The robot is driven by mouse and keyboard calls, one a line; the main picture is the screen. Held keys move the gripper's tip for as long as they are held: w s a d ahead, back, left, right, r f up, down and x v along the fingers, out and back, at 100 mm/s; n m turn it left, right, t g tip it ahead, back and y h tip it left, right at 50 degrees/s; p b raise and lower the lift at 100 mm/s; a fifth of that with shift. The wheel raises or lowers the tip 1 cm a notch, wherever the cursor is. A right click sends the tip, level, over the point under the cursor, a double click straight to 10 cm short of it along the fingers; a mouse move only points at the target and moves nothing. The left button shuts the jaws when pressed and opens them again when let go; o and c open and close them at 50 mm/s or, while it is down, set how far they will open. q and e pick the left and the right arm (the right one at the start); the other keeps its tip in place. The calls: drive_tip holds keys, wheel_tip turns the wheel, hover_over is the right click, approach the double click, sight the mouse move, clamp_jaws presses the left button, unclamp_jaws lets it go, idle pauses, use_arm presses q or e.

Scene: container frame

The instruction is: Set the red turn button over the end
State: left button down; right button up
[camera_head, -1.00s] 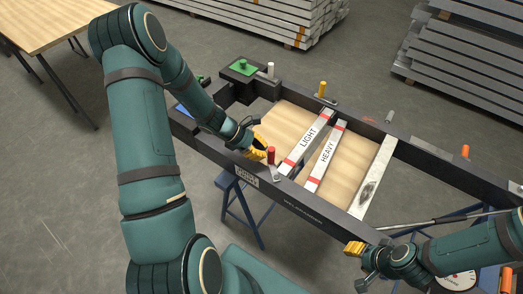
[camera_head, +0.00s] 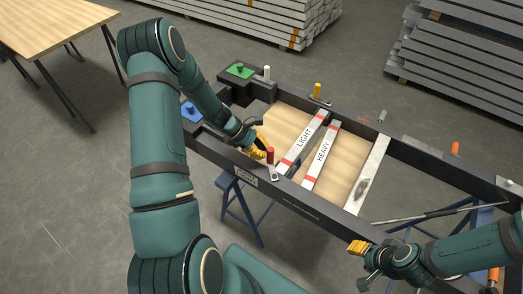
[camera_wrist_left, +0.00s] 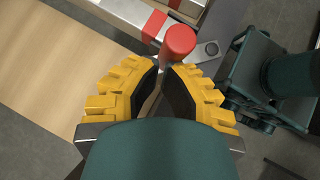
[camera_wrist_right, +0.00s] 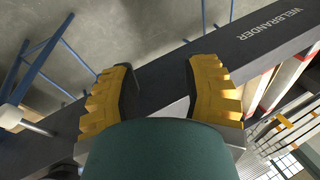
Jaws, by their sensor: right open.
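The red turn button (camera_head: 270,156) stands on the frame's near rail, beside the near end of the LIGHT bar (camera_head: 303,140). In the left wrist view its red knob (camera_wrist_left: 179,41) is just beyond my fingertips, with a small metal plate and pivot to its right. The knob partly hides the bar's red-banded end (camera_wrist_left: 154,22), so I cannot tell if the plate overlaps it. My left gripper (camera_head: 262,147) is beside the knob; its fingertips (camera_wrist_left: 162,66) are close together with a narrow gap. My right gripper (camera_head: 357,247) is open and empty above the near rail.
The HEAVY bar (camera_head: 322,155) lies right of the LIGHT bar. A scuffed metal plate (camera_head: 367,176) spans the frame farther right. Green (camera_head: 239,70) and blue (camera_head: 190,111) blocks sit at the left end. A yellow peg (camera_head: 317,90) stands on the far rail.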

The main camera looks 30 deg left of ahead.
use_arm(q)
drive_tip(key=shift+w+d+m+g, duration=0.4)
drive_tip(key=shift+w+d+m, duration=0.05)
drive_tip(key=shift+w+m, duration=0.2)
drive_tip(key=shift+w+d+m+g, duration=0.45)
drive_tip(key=shift+m+g, duration=0.15)
drive_tip(key=shift+m, duration=0.15)
drive_tip(key=shift+w+d+m+g+h, duration=0.3)
drive_tip(key=shift+w+d+m+g, duration=0.35)
drive_tip(key=shift+d+m+g, duration=0.3)
